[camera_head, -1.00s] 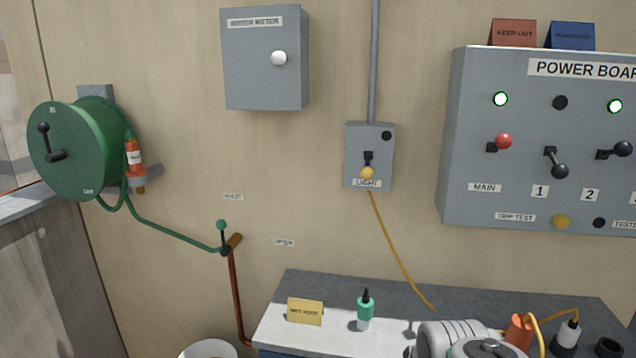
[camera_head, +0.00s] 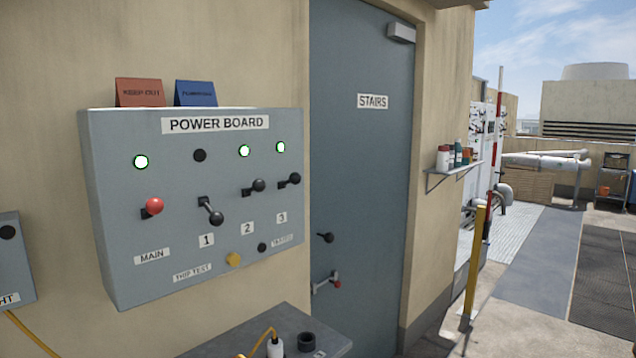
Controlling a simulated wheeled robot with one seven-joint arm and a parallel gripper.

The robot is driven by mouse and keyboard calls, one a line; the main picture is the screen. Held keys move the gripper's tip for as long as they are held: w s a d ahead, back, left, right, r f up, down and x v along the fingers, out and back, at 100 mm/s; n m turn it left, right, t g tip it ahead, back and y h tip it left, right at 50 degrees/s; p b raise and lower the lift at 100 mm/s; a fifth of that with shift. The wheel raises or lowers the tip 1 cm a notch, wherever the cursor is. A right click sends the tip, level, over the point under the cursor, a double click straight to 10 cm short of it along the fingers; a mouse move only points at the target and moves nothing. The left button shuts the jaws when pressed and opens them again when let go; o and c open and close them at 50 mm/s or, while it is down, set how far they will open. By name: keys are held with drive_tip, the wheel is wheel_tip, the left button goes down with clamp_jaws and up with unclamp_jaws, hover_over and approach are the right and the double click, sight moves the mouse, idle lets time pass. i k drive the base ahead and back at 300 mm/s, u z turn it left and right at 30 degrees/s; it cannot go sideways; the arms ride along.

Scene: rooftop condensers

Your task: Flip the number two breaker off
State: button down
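The power board (camera_head: 135,285) is a grey box on the wall, left of centre. The number two breaker (camera_head: 253,188) is a black-knobbed lever above the label 2, sticking out to the right and slightly up. The lamp above it (camera_head: 244,151) glows green. The number one lever (camera_head: 211,212) points down and its lamp (camera_head: 200,155) is dark. The number three lever (camera_head: 289,181) sits like number two, with a lit lamp (camera_head: 280,147). The red-knobbed main lever (camera_head: 153,207) has a lit lamp (camera_head: 141,162). My gripper is not in view.
A yellow trip test button (camera_head: 233,259) sits low on the board. A grey bench (camera_head: 300,322) with a black ring (camera_head: 306,342) stands below. A blue stairs door (camera_head: 360,130) is to the right. Open rooftop floor (camera_head: 540,260) lies at far right.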

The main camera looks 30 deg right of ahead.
sight(258, 185)
drive_tip(key=z, duration=0.35)
drive_tip(key=k, duration=0.5)
drive_tip(key=z, duration=0.8)
drive_tip(key=i, duration=0.75)
drive_tip(key=u, duration=2.25)
